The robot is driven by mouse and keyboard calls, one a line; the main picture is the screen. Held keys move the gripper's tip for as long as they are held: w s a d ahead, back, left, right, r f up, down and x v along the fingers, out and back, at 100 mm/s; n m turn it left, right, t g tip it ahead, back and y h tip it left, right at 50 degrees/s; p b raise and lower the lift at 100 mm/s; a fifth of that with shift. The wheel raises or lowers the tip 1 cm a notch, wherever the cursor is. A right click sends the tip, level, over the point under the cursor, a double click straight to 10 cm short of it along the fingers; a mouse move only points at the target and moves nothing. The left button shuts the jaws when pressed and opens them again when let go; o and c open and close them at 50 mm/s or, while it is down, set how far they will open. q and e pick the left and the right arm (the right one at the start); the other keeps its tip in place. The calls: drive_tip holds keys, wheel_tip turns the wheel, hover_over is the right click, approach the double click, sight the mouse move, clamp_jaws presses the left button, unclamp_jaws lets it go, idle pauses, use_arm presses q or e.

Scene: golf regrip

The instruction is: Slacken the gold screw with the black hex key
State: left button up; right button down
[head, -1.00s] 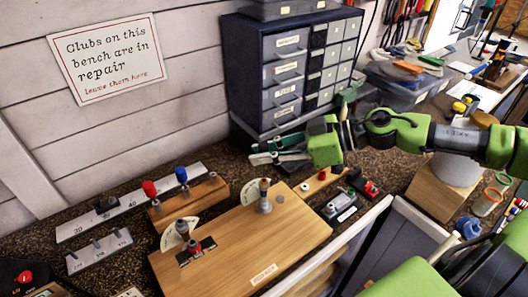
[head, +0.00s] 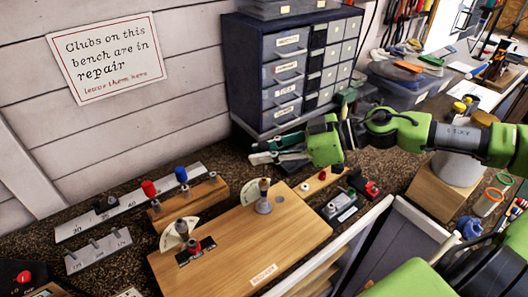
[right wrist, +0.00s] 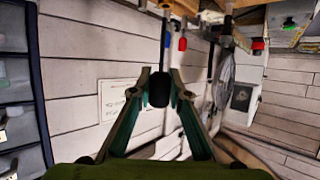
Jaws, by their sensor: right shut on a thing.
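My right gripper (head: 262,153) is over the back of the bench, in front of the drawer cabinet. In the right wrist view its fingers are shut on the black handle of the hex key (right wrist: 158,90), and a thin dark shaft runs on beyond the fingertips. A wooden board (head: 290,235) on the bench carries two grey posts with pale fan-shaped dials. The back post (head: 264,196) has a brownish-gold top, perhaps the gold screw; it is too small to be sure. The front post (head: 182,229) has a darker top. The gripper is apart from both posts. My left gripper is not in view.
Red-handled (head: 149,188) and blue-handled (head: 181,175) tools stand in a wooden block (head: 200,198) at the left. Small black and red fittings (head: 342,206) lie right of the board. The drawer cabinet (head: 290,75) stands close behind the gripper. A sign (head: 107,58) hangs on the wall.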

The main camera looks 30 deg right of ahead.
drive_tip(key=shift+f+b, duration=1)
drive_tip(key=c, duration=1.8)
unclamp_jaws()
drive_tip(key=shift+c, duration=0.2)
drive_tip(key=shift+s+d+r, duration=0.1)
drive_tip(key=shift+s, duration=0.05)
drive_tip(key=shift+s+d, duration=0.15)
drive_tip(key=shift+d, duration=0.05)
drive_tip(key=s+d, duration=0.7)
drive_tip(key=d, duration=0.3)
drive_tip(key=shift+s+r, duration=0.15)
drive_tip(key=shift+r, duration=0.05)
